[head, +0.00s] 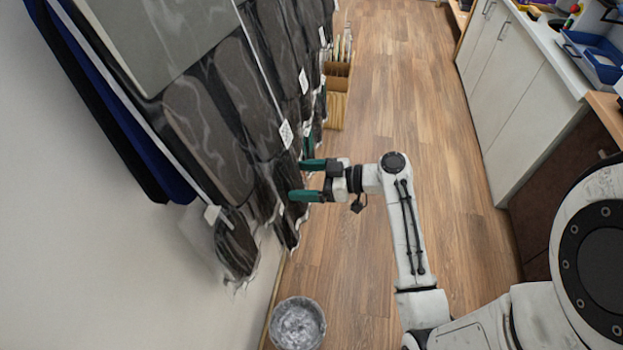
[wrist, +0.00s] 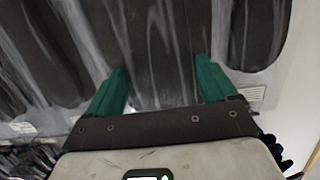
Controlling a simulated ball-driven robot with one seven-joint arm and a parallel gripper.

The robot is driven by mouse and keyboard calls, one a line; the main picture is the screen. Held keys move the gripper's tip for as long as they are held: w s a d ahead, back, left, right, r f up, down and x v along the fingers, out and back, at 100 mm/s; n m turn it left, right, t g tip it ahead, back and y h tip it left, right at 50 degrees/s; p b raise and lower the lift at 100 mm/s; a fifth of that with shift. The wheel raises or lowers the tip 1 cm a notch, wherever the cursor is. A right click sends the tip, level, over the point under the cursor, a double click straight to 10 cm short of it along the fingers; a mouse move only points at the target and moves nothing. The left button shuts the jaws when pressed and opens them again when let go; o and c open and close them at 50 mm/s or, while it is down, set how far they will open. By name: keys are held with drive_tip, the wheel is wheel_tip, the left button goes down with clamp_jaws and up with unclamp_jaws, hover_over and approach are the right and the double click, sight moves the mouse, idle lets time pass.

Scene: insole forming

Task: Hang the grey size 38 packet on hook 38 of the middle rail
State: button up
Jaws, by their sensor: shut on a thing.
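Dark grey insole packets in clear film hang in rows on the left wall in the head view; one is this grey packet (head: 208,135). My gripper (head: 298,180) is at the lower right side of these packets, its green fingers pointing left into them. In the wrist view my gripper (wrist: 162,66) has its fingers on either side of a dark grey packet (wrist: 160,50) and is shut on it. I cannot read the size on it. White labels (head: 286,133) show on some packets, too small to read. The middle rail and hook 38 cannot be made out.
A metal bucket (head: 297,324) stands on the floor below. Wooden bins (head: 336,100) stand farther along the wall. White cabinets (head: 510,85) with a blue tray (head: 597,58) on top line the right side. The wooden floor (head: 385,60) between is clear.

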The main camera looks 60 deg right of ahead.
sight(297, 181)
drive_tip(key=shift+w+a, duration=0.3)
drive_tip(key=shift+w, duration=0.6)
drive_tip(key=shift+w+a+f+b, duration=0.2)
drive_tip(key=shift+w+f+b, duration=0.4)
drive_tip(key=shift+b, duration=0.2)
drive_tip(key=shift+r, duration=0.1)
drive_tip(key=o, duration=0.9)
drive_tip(key=shift+s, duration=0.1)
drive_tip(key=b+v, duration=0.2)
drive_tip(key=v, duration=0.8)
drive_tip(key=shift+s+d+b, duration=0.1)
drive_tip(key=shift+s+b, duration=0.15)
drive_tip(key=shift+b, duration=0.1)
